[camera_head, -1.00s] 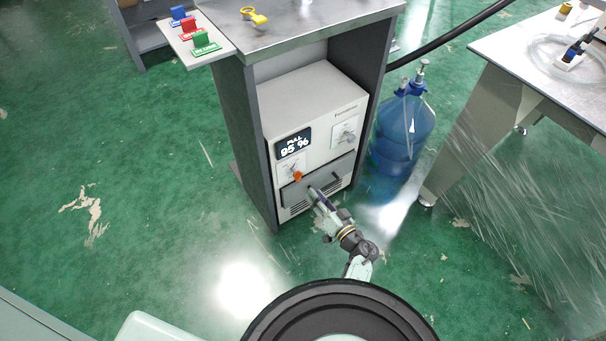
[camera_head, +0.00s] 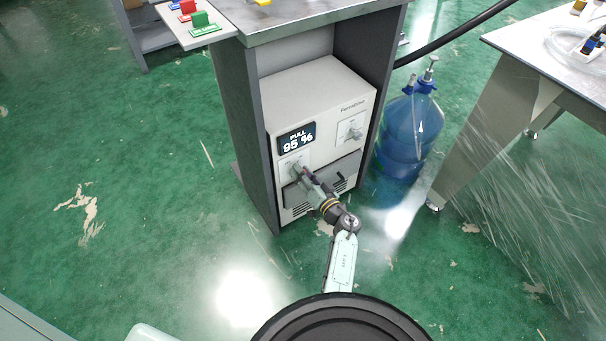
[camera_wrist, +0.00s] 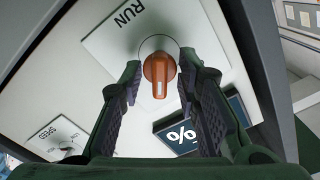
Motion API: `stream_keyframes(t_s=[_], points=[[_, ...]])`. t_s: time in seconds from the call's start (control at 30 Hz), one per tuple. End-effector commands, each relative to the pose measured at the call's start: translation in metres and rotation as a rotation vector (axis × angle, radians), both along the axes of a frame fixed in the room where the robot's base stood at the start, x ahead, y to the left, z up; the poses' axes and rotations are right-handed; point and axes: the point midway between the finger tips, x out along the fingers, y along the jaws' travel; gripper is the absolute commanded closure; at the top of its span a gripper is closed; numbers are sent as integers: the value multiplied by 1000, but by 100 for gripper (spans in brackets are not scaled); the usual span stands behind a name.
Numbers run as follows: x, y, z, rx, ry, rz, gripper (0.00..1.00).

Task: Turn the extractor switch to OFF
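The extractor switch is an orange knob (camera_wrist: 159,72) on a white plate (camera_wrist: 97,47) on the front of the extractor unit (camera_head: 322,92). The word RUN is printed on the plate in the wrist view. A pale mark on the knob points down in that view. I see no OFF label. My gripper (camera_wrist: 160,82) is open, with one fingertip on each side of the knob and small gaps still showing. In the head view my gripper (camera_head: 298,170) is at the plate and hides the knob.
A display (camera_head: 297,138) reads FULL 95 %. A second knob plate (camera_head: 351,130), labelled SPEED in the wrist view, sits to its right. A drawer front with a dark handle (camera_head: 339,183) lies below. The cabinet's side walls (camera_head: 262,160) frame the unit. A blue bottle (camera_head: 405,135) stands right.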

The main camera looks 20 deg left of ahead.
Motion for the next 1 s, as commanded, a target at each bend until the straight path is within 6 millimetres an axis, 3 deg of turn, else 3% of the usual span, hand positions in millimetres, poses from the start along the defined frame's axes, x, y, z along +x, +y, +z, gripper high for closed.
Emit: stream_keyframes(t_s=[0.5, 1.0], points=[[0, 0, 0, 0, 0, 0, 100], [-1, 0, 1, -73, -93, 1, 100]])
